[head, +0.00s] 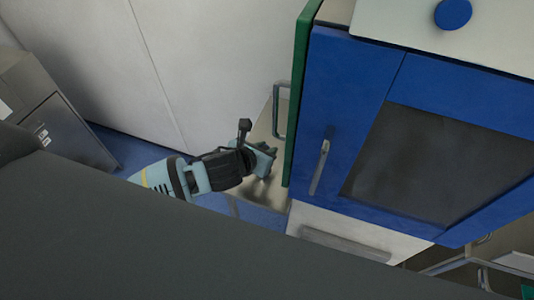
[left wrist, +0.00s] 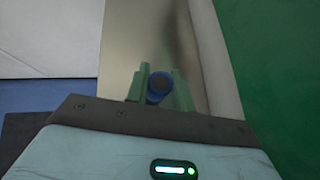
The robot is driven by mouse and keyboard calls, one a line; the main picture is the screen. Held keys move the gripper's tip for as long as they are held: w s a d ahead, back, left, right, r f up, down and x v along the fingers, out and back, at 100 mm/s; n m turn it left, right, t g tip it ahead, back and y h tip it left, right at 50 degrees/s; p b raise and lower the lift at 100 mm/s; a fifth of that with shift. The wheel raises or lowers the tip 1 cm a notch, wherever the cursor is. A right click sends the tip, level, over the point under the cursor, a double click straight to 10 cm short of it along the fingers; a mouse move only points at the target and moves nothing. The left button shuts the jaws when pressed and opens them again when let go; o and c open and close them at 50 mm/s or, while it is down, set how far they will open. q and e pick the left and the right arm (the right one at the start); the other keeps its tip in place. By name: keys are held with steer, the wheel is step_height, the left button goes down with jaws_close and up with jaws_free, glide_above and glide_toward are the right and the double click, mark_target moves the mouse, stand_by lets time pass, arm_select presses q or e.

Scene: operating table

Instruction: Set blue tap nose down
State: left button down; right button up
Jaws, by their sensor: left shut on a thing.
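My left gripper (head: 268,158) is low beside the blue cabinet, over a narrow metallic surface (head: 250,208). In the left wrist view its two green fingers (left wrist: 160,92) are shut on a small blue round piece, the blue tap (left wrist: 158,84), seen end-on with a dark centre. Its lower part and nose are hidden, so I cannot tell which way the nose points or whether it touches the surface. In the head view the tap cannot be made out at the fingers. My right gripper is not in view.
A blue cabinet (head: 350,90) with a green side (head: 300,75) and handles stands close right of the gripper. A blue disc (head: 453,13) is on its white top. A white wall (head: 200,60) is behind; a grey box (head: 60,110) is at left.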

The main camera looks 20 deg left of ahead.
arm_select(q)
steer(key=shift+w, duration=0.2)
steer(key=f, duration=0.3)
steer(key=shift+w+d+f, duration=0.1)
steer(key=shift+w+f, duration=0.1)
steer(key=shift+f, duration=0.1)
steer(key=shift+r, duration=0.1)
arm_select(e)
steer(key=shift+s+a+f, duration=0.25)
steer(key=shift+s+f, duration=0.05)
arm_select(q)
steer(key=c, duration=1.2)
jaws_free()
steer(key=shift+f, duration=0.2)
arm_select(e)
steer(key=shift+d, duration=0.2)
